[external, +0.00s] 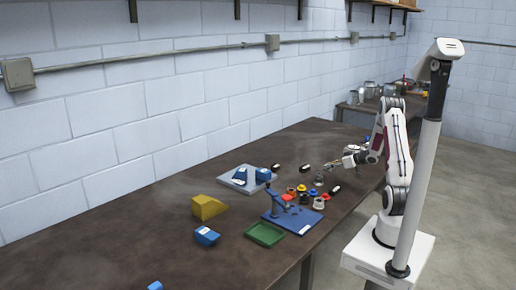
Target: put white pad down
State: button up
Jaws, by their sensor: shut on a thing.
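My gripper (325,171) reaches left from my arm over the right part of the brown table, low above the group of small round parts. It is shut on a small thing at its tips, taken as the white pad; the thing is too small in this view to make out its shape. Whether it touches the table or a part below cannot be told. Small black-and-white pieces lie nearby, one (334,190) just below my gripper and one (305,168) to its left.
Red, yellow and dark round parts (301,188) crowd below left of my gripper. A blue fixture (292,217), a green tray (265,234), a light grey plate (235,186) with blue blocks, a yellow wedge (207,207) and a blue box (206,236) stand further left. The table's front left is mostly clear.

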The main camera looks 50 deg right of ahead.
aim_at(330, 171)
jog(key=shift+f, duration=1.85)
jog(key=shift+f, duration=0.1)
jog(key=o, duration=1)
jog(key=v, duration=1.2)
